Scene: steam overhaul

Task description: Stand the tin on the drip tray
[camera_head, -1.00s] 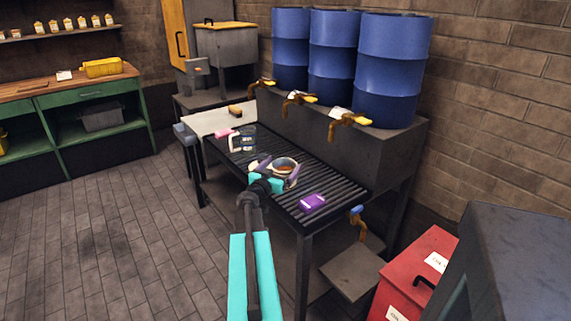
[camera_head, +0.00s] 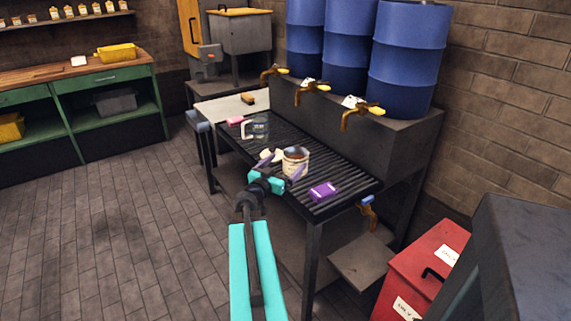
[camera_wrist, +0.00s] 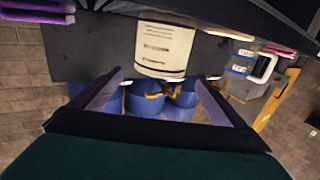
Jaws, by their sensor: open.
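The tin (camera_head: 296,160) is a small open can with a cream label and brownish contents. It stands upright on the dark slatted drip tray (camera_head: 330,206), near its front edge. In the wrist view, which looks upside down, the tin's label (camera_wrist: 165,42) faces me just ahead of the fingertips. My gripper (camera_head: 282,164) is open at the tin's near left side. Its two purple-grey fingers (camera_wrist: 158,80) are spread either side of the tin's line, with nothing seen clamped between them. Whether the fingertips touch the tin I cannot tell.
A glass jug (camera_head: 258,128) and pink block (camera_head: 236,121) are farther left on the tray. Brass taps (camera_head: 360,116) overhang the back below blue barrels (camera_head: 408,60). A red box (camera_head: 420,270) stands at front right.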

